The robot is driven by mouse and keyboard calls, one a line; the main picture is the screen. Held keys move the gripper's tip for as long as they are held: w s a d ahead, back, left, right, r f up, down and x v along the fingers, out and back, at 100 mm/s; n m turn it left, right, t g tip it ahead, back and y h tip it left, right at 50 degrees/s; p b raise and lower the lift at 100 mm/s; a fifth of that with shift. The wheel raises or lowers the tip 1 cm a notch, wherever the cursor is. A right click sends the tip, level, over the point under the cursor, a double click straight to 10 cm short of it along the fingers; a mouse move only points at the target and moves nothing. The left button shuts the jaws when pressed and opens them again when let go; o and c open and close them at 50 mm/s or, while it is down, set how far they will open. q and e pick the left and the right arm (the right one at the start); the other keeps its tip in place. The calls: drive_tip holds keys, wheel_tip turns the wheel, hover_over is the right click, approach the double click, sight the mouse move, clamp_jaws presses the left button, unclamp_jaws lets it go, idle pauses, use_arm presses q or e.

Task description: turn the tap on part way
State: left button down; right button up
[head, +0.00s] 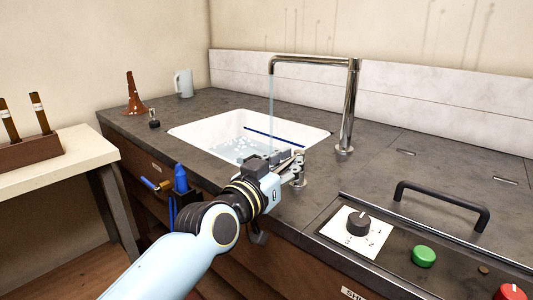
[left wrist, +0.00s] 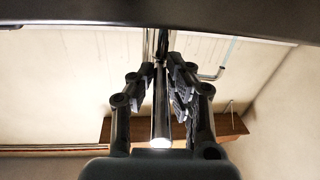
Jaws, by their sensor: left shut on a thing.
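The chrome tap (head: 348,105) stands at the right rear of the white sink (head: 318,138), its spout reaching left over the basin. A thin stream of water (head: 271,110) falls from the spout into the basin. My left gripper (head: 292,160) is at the sink's front right corner, at a small chrome fitting with a lever (head: 299,180). In the left wrist view, its two fingers (left wrist: 161,95) are shut on a chrome lever bar (left wrist: 161,110) that runs between them. The gripper hides part of the lever in the head view. My right gripper is not in view.
A black bar handle (head: 445,200), a dial (head: 358,222) and a green button (head: 424,256) are on the right.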

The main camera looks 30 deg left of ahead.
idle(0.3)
use_arm(q)
drive_tip(key=c, duration=1.3)
unclamp_jaws()
drive_tip(key=shift+d+f, duration=0.1)
drive_tip(key=shift+d, duration=0.05)
drive_tip(key=shift+s+a, duration=0.1)
drive_tip(key=shift+a, duration=0.15)
drive_tip(key=s, duration=1.2)
drive_tip(key=shift+a, duration=0.25)
